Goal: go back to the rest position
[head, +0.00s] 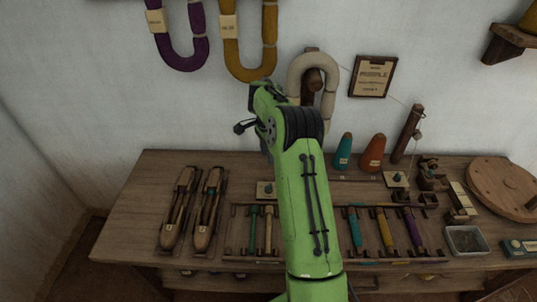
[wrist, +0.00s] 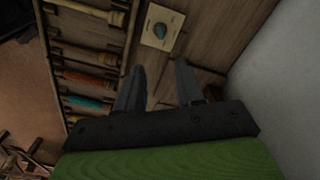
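My gripper (wrist: 162,85) shows in the wrist view with its two dark fingers apart and nothing between them, above the wooden table (wrist: 230,22). In the head view my green arm stands over the middle of the table (head: 138,205) and reaches up toward the wall. The gripper's fingers are mostly hidden behind the arm in that view. The arm also hides part of the bobbin rack (head: 345,259) and the table behind it.
Two wooden shuttles (head: 180,208) (head: 208,210) lie at the table's left. Teal (head: 344,151) and orange (head: 373,153) cones, a winder with a round wheel (head: 503,186) and a grey tray (head: 465,240) stand right. Yarn hanks (head: 182,50) and a framed sign (head: 372,77) hang on the wall.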

